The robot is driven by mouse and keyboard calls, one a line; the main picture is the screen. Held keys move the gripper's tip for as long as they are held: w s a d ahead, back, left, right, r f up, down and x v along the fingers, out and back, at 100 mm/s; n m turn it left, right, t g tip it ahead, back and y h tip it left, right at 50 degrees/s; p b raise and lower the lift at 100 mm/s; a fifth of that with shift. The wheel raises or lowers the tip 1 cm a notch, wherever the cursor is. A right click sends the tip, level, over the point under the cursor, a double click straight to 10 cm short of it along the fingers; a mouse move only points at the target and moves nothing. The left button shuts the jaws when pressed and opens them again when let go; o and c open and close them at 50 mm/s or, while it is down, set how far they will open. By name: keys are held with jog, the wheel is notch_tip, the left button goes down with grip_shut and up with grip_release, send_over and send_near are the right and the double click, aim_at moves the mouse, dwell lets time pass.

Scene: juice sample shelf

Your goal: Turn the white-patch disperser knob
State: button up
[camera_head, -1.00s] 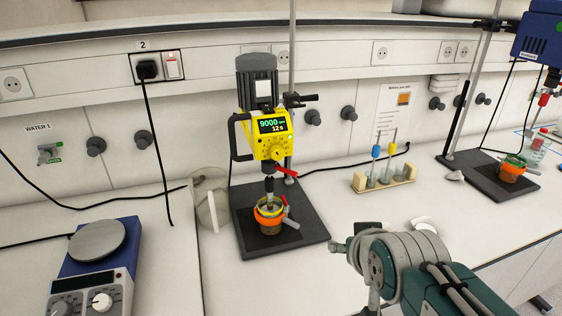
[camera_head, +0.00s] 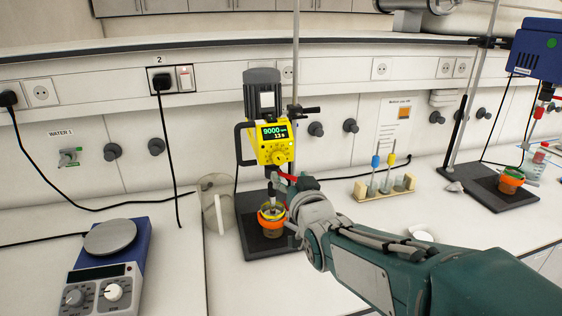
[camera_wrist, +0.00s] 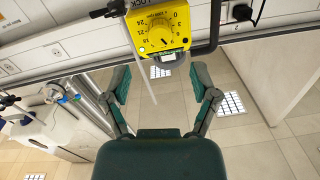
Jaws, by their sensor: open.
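The disperser with the white patch (camera_head: 266,99) on its grey motor stands clamped to a rod. Its yellow head (camera_head: 272,145) has a lit display reading 9000 and a round yellow knob (camera_head: 277,158) below it. In the wrist view the yellow knob (camera_wrist: 160,36) shows at the top centre, with a dial scale around it. My gripper (camera_wrist: 160,80) is open and empty, its two green fingers spread below the knob and apart from it. In the head view my wrist is in front of the disperser's lower right, and my fingers cannot be made out clearly.
An orange-banded beaker (camera_head: 271,219) sits under the disperser on its black base (camera_head: 265,242). A clear round shield (camera_head: 217,212) stands left of it. A blue device (camera_head: 536,46) hangs far right; a hotplate (camera_head: 108,239) stands at left.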

aim_at(280, 161)
jog(key=x, duration=0.7)
jog(key=shift+w, duration=0.25)
grip_shut()
